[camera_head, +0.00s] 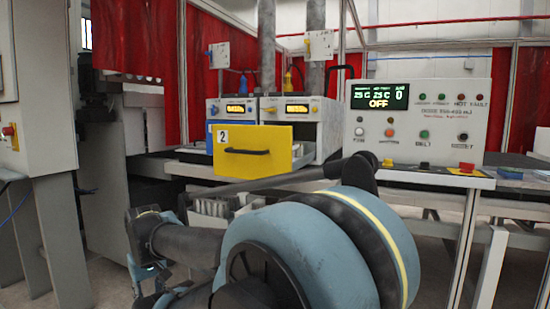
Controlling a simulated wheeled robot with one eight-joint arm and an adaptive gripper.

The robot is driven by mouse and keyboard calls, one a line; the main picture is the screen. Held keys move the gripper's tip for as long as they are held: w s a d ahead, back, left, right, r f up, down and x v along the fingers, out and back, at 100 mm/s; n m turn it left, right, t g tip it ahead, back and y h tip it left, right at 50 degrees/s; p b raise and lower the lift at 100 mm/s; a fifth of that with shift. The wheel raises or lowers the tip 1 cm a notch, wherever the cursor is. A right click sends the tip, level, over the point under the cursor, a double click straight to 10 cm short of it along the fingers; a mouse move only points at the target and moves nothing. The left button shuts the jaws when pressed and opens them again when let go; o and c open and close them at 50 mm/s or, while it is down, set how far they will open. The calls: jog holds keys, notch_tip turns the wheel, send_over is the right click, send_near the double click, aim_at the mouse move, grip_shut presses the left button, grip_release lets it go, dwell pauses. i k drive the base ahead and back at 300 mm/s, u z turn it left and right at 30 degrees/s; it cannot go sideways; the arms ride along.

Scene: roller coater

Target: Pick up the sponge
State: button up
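I cannot make out a sponge anywhere in this view. My arm's large blue joints fill the lower middle and cover part of the bench. The end of my arm (150,262) seems to be at the lower left, in front of the bench and below the drawer. Its fingers cannot be made out, and nothing held shows.
A control panel (448,126) with a screen reading OFF and several buttons stands right of the drawer. A tall grey cabinet (45,90) is at the left. Red curtains (140,35) hang behind. Bare floor (112,290) shows at the lower left.

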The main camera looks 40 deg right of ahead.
aim_at(505, 173)
jog(key=z, duration=3.25)
